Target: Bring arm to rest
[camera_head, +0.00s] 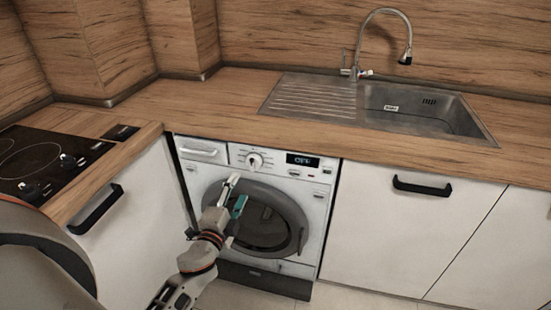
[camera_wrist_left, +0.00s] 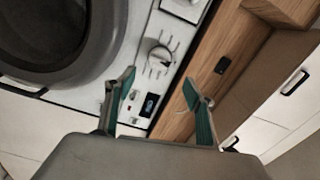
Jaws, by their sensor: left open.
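My left gripper (camera_head: 236,193) is in front of the washing machine (camera_head: 318,190), over the upper left of its round dark door (camera_head: 290,205). Its two teal-padded fingers are apart with nothing between them; they also show in the left wrist view (camera_wrist_left: 160,86). There, the control panel with its dial (camera_wrist_left: 160,54) lies beyond the fingertips, and the door (camera_wrist_left: 100,50) is at the left. I cannot tell whether the door is fully closed. The lower arm hides part of the machine's left side. My right gripper is in neither view.
A wooden worktop (camera_head: 230,100) runs above the machine, with a steel sink (camera_head: 425,110) and a tap (camera_head: 357,55). A black hob (camera_head: 45,160) is at the left. White cupboards with dark handles (camera_head: 420,187) flank the machine. A strip of floor shows below.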

